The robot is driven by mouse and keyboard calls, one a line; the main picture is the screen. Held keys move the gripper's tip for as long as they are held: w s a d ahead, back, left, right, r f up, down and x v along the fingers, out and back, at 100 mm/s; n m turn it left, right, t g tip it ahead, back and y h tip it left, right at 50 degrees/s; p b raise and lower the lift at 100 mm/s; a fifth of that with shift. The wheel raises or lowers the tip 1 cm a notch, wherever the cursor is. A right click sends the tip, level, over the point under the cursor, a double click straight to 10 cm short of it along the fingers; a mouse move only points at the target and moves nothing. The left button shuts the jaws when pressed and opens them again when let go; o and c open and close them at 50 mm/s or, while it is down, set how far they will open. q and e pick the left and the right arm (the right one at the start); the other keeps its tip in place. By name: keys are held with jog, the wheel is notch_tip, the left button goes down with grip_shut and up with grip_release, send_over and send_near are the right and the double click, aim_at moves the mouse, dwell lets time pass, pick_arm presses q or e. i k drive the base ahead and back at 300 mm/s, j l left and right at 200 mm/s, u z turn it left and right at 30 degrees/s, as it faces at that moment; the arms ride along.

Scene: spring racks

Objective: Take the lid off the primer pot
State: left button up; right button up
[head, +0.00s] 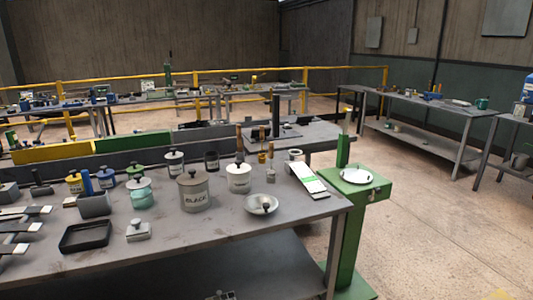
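Several lidded pots stand on the grey workbench (200,228). A large grey pot (195,198) reads BLACK and has its lid on. To its right is a white pot (239,182) with a dark-knobbed lid and a label too small to read. To its left is a teal pot (141,197) with a knobbed lid. Behind them are a pale pot (175,166), a yellow pot (75,186), a blue pot (106,182) and a green pot (134,180). I cannot tell which is the primer pot. Neither gripper is in view.
A shallow metal bowl (262,207) sits near the right front edge. A black tray (86,237), a grey bin (94,206) and a small lidded box (138,231) stand at left. A green stand (352,190) with a round plate adjoins the bench's right end. Open floor lies to the right.

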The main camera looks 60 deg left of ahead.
aim_at(174, 154)
jog(key=u, duration=0.4)
jog(key=i+u, duration=0.1)
jog(key=u, duration=0.3)
jog(key=l+u, duration=0.1)
jog(key=u, duration=0.35)
jog(key=i+l+u, duration=0.1)
jog(key=u, duration=0.7)
jog(key=i+l, duration=0.05)
